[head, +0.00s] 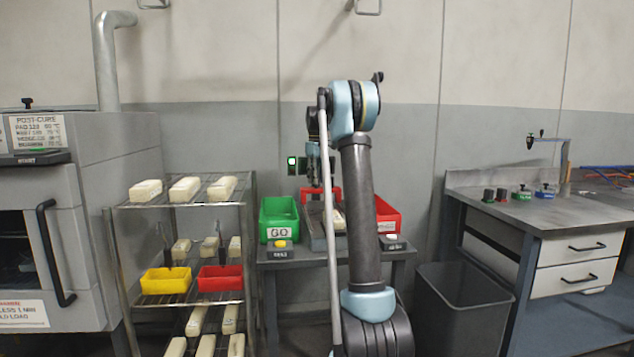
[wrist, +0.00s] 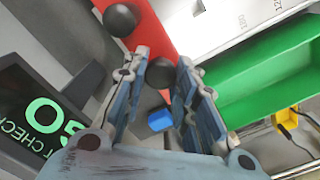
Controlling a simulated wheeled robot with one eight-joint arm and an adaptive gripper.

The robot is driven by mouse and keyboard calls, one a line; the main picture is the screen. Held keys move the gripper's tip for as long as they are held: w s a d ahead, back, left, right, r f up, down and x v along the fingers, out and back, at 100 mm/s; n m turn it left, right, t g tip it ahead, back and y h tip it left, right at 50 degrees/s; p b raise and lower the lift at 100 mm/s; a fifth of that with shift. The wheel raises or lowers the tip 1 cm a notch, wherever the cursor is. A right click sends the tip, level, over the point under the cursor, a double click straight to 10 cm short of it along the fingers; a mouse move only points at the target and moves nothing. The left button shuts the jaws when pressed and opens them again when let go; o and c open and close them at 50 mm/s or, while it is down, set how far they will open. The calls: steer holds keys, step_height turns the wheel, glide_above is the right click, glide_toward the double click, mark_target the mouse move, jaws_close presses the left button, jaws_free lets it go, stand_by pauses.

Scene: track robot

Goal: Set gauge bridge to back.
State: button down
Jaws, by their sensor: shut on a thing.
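The gauge bridge is a red bar (head: 320,194) across the grey gauge bed (head: 315,234) on the small bench. In the wrist view the red bar (wrist: 153,48) runs up to the left and carries round black knobs. My gripper (head: 314,180) points down at the bridge. In the wrist view its fingers (wrist: 163,65) stand on either side of one black knob (wrist: 159,73) and are shut on it. The other knob (wrist: 120,19) is free. A pale block (head: 335,220) lies on the gauge bed, partly hidden by my arm.
A green GO bin (head: 279,219) stands left of the gauge and a red bin (head: 388,216) right. A screen with a green mark (head: 292,161) is behind. A wire rack (head: 190,204) with pale blocks stands left; a grey waste bin (head: 462,305) stands right.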

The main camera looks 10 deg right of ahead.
steer(key=shift+w, duration=0.35)
steer(key=c, duration=1.3)
jaws_free()
step_height(320, 180, up, 12)
steer(key=shift+f, duration=0.1)
